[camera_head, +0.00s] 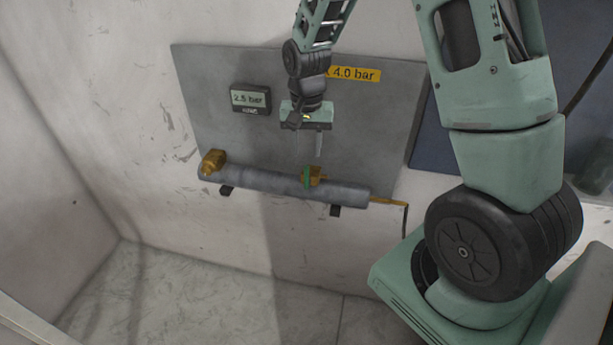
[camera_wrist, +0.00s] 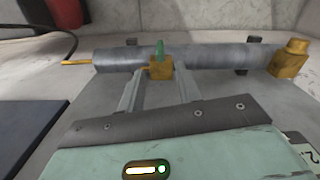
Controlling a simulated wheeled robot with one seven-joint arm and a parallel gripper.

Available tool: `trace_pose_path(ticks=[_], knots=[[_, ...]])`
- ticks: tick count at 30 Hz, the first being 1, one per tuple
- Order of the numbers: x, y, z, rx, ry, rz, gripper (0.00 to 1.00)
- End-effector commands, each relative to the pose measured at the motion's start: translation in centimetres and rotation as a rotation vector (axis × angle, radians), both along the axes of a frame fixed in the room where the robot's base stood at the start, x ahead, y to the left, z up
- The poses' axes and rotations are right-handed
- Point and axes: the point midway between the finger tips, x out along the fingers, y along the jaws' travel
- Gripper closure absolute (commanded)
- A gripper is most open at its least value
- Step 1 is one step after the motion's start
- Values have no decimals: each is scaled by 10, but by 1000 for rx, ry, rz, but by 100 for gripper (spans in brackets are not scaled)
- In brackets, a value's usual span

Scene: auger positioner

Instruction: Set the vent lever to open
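A small green lever (camera_head: 307,178) sits on a brass valve body (camera_head: 317,174) on a grey horizontal pipe (camera_head: 255,184). In the head view the lever stands across the pipe. In the wrist view the green lever (camera_wrist: 160,50) also points across the pipe, behind the brass valve body (camera_wrist: 160,70). My gripper (camera_head: 309,155) is above the valve, fingers pointing down at it. In the wrist view my gripper (camera_wrist: 159,84) is open, its fingers apart on either side of the valve body's line. Nothing is held. I cannot tell whether the fingertips touch the valve.
A grey panel (camera_head: 220,70) behind the pipe carries a gauge display (camera_head: 251,99) reading 2.5 bar and a yellow label (camera_head: 355,74) showing 4.0 bar. A larger brass fitting (camera_head: 213,161) is at the pipe's left end. A thin brass rod (camera_head: 387,202) leaves its right end.

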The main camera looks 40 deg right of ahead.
Motion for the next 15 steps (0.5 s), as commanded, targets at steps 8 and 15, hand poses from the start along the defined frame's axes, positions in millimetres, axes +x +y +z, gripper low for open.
trace_pose_path(ticks=[8,15], knots=[[-1,1,-58,1,6,2,66],[-1,1,-92,1,2,3,66]])
